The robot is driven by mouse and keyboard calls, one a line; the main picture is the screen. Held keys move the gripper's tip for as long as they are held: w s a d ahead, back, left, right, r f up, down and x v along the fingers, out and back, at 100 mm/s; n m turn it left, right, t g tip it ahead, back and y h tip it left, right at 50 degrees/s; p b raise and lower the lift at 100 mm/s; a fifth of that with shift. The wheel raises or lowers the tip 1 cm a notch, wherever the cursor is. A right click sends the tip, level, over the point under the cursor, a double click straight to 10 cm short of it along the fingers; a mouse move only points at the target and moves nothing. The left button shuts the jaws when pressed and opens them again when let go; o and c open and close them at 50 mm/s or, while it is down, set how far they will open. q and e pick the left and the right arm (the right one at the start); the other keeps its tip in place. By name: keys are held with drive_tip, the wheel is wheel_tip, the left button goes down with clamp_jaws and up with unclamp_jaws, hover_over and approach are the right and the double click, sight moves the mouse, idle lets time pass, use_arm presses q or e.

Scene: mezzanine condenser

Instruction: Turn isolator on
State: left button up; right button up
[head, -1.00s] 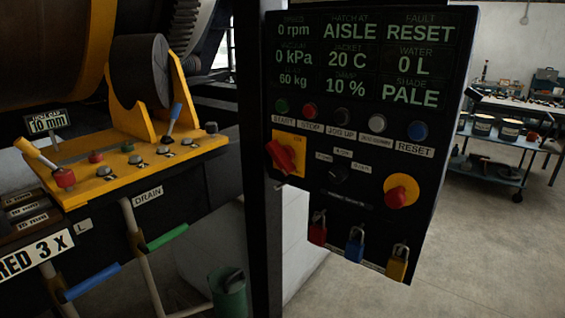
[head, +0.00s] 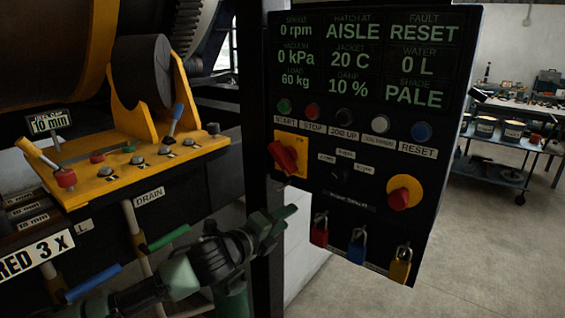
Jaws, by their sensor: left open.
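The isolator (head: 285,154) is a red rotary handle on a yellow square plate at the left of the black control panel (head: 365,225). Its handle sits tilted, running from upper left to lower right. My left gripper (head: 288,217) is open and empty, below the isolator and apart from it, near the panel's lower left edge. The arm behind it comes in from the bottom left. My right gripper is not in view.
A red knob on a yellow round base (head: 404,192) sits at the panel's right. Red, blue and yellow padlocks (head: 357,246) hang along its bottom edge. A dark post (head: 262,130) stands left of the panel. A yellow lever bench (head: 120,165) is further left.

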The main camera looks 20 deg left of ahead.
sight(280, 163)
use_arm(q)
drive_tip(key=w+a+r+m, duration=0.1)
drive_tip(key=a+r, duration=0.1)
drive_tip(key=r, duration=0.1)
drive_tip(key=w+a+r+m+t, duration=0.1)
drive_tip(key=w+a+r+m, duration=0.1)
drive_tip(key=r, duration=0.2)
drive_tip(key=w+a+r+m+t, duration=0.1)
drive_tip(key=a+r, duration=0.1)
drive_tip(key=r, duration=0.1)
drive_tip(key=shift+w+a+r+m+h, duration=0.1)
drive_tip(key=shift+w+r+m+h, duration=0.2)
drive_tip(key=shift+m+h, duration=0.1)
drive_tip(key=p+x, duration=0.1)
drive_tip(key=x, duration=0.2)
drive_tip(key=p+x, duration=0.1)
drive_tip(key=x, duration=0.3)
drive_tip(key=shift+f, duration=0.25)
drive_tip(key=shift+s, duration=0.1)
clamp_jaws()
